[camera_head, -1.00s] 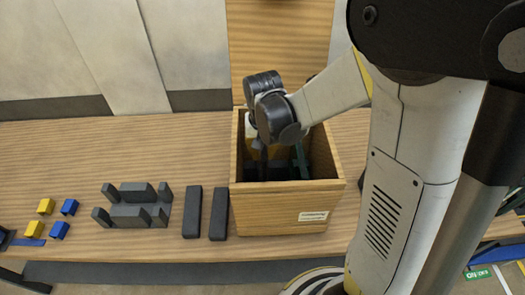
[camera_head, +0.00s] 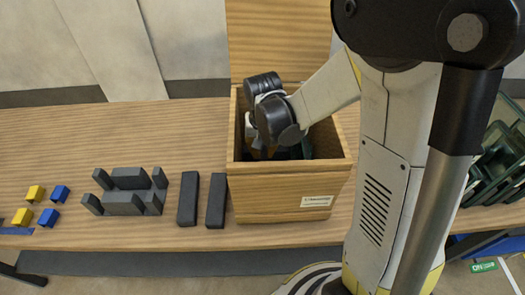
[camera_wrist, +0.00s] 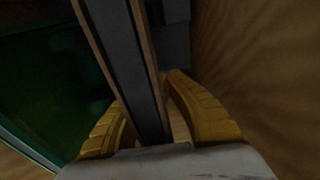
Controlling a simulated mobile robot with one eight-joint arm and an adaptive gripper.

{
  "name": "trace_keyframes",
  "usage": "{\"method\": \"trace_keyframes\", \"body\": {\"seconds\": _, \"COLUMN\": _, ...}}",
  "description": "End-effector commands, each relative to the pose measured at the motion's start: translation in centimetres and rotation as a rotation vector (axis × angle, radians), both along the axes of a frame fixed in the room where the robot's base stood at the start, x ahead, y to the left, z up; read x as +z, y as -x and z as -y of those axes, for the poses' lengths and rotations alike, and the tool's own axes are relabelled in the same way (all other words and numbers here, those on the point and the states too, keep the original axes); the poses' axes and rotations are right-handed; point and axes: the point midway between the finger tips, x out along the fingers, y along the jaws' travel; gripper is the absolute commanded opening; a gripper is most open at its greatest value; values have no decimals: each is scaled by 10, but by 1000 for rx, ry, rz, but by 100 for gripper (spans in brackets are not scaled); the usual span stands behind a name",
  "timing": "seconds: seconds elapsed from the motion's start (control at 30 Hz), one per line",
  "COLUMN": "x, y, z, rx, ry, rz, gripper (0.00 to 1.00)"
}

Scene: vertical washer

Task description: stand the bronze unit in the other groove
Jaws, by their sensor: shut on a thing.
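My gripper (camera_wrist: 160,118) is down inside an open wooden box (camera_head: 285,210), with its wrist above the rim in the head view. In the wrist view its two yellow fingers lie on either side of a narrow upright slab, dark in the middle with brown, bronze-like edges; this looks like the bronze unit (camera_wrist: 128,62). The fingers are shut on it. A dark green panel (camera_wrist: 45,85) stands to its left. The slab's lower end and any grooves in the box floor are hidden or too dark to make out.
The box's wooden wall (camera_wrist: 265,60) is close on the right in the wrist view. Two dark bars (camera_head: 188,199) and a grey block set with uprights (camera_head: 128,190) lie left of the box. Small yellow and blue blocks (camera_head: 48,217) are farther left.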

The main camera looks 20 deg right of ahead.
Motion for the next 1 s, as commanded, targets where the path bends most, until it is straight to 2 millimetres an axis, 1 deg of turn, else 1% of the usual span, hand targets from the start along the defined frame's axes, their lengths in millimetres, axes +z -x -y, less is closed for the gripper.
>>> {"method": "trace_keyframes", "body": {"seconds": 0.13, "x": -4, "y": 0, "z": 0, "rx": 0, "ry": 0, "rz": 0, "gripper": 0}}
{"method": "trace_keyframes", "body": {"seconds": 0.47, "x": -4, "y": 0, "z": 0, "rx": 0, "ry": 0, "rz": 0, "gripper": 0}}
{"method": "trace_keyframes", "body": {"seconds": 0.5, "x": -4, "y": 0, "z": 0, "rx": 0, "ry": 0, "rz": 0, "gripper": 27}}
{"method": "trace_keyframes", "body": {"seconds": 0.53, "x": -4, "y": 0, "z": 0, "rx": 0, "ry": 0, "rz": 0, "gripper": 36}}
{"method": "trace_keyframes", "body": {"seconds": 0.87, "x": -3, "y": 0, "z": 0, "rx": 0, "ry": 0, "rz": 0, "gripper": 36}}
{"method": "trace_keyframes", "body": {"seconds": 0.97, "x": 5, "y": 1, "z": 0, "rx": 0, "ry": 0, "rz": 0, "gripper": 36}}
{"method": "trace_keyframes", "body": {"seconds": 1.0, "x": 11, "y": 2, "z": -1, "rx": 0, "ry": 0, "rz": 0, "gripper": 36}}
